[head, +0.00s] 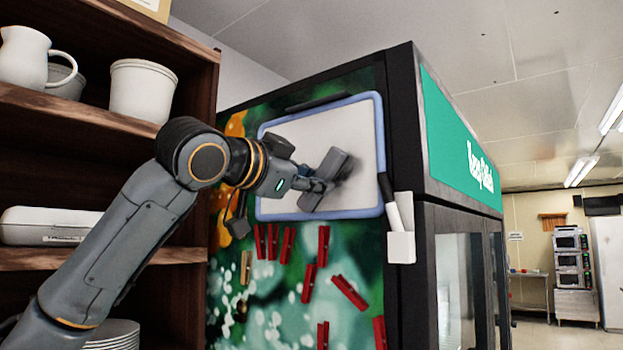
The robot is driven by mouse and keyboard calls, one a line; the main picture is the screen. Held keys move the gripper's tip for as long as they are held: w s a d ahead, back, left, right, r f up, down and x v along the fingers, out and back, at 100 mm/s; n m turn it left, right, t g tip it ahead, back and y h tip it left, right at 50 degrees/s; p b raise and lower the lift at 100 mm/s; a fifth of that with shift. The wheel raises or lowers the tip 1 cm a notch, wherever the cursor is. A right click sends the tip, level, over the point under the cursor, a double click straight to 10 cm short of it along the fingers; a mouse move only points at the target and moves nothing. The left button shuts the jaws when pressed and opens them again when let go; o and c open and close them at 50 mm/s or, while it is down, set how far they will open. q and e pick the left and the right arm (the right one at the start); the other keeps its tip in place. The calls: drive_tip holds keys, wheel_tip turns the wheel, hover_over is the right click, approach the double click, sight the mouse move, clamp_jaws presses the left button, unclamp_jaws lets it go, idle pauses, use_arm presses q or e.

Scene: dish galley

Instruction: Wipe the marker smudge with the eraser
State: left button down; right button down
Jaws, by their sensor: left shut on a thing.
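A whiteboard (364,117) with a blue frame hangs on the side of a tall dark fridge. A dark marker smudge (352,164) shows on the right half of the board. My left gripper (318,186) is in front of the board, shut on a grey eraser (333,168). The eraser is tilted and overlaps the left part of the smudge in the picture. It looks close to the board or against it; I cannot tell if it touches. Part of the smudge may be hidden behind it. My right gripper is not in view.
Several red clips (350,292) and a wooden clip (246,267) are on the fridge side below the board. A white holder (401,247) with a marker (394,215) sits at the board's lower right. Wooden shelves (100,112) with crockery stand at left.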

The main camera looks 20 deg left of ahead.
use_arm(q)
drive_tip(key=shift+p+x, duration=0.45)
drive_tip(key=shift+x, duration=0.35)
